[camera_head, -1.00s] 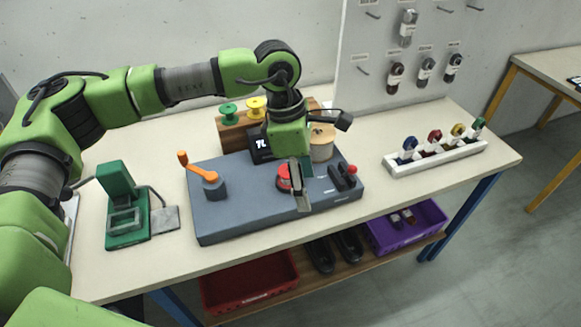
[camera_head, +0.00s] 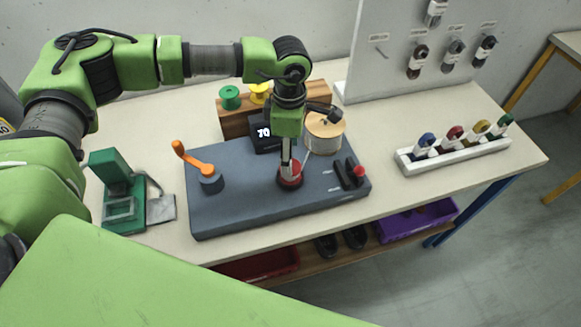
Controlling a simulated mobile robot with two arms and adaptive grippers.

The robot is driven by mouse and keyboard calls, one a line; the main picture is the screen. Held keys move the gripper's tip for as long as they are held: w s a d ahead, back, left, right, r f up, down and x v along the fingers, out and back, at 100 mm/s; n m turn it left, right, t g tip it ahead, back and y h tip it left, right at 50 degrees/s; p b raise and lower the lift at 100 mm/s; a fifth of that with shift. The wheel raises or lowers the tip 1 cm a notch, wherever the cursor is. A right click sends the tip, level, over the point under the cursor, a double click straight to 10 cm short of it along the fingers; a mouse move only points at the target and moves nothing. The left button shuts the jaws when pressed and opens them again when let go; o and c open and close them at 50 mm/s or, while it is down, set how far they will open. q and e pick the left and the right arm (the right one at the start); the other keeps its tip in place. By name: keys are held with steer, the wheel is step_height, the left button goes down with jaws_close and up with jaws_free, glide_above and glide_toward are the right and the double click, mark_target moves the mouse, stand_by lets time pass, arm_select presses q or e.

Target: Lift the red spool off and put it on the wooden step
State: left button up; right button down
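The red spool (camera_head: 291,182) sits on the dark grey machine base (camera_head: 240,205), right of its middle. My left gripper (camera_head: 289,170) points down at the red spool, with its fingertips at the spool's top. I see the fingers nearly edge-on, so whether they are open or closed on the spool is unclear. The wooden step (camera_head: 233,127) stands behind the base. A green spool (camera_head: 230,98) and a yellow spool (camera_head: 260,93) are on it; its right part is hidden by a display and my arm. My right gripper is not in view.
An orange crank (camera_head: 194,160) stands on the base's left. A large pale spool (camera_head: 324,133) stands behind my gripper, and a black part with a red knob (camera_head: 359,171) to its right. A green device (camera_head: 120,190) is at left, a white rack (camera_head: 455,157) at right.

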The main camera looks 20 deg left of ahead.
mark_target(297, 166)
arm_select(q)
steer(key=f+p, duration=0.2)
steer(key=shift+s+d+f+p, duration=0.2)
steer(key=shift+s+f+p, duration=0.05)
steer(key=shift+s+p, duration=0.1)
step_height(297, 166, down, 3)
steer(key=shift+w+r, duration=0.1)
steer(key=shift+r, duration=0.1)
steer(key=c, duration=1.1)
steer(key=shift+c, duration=1)
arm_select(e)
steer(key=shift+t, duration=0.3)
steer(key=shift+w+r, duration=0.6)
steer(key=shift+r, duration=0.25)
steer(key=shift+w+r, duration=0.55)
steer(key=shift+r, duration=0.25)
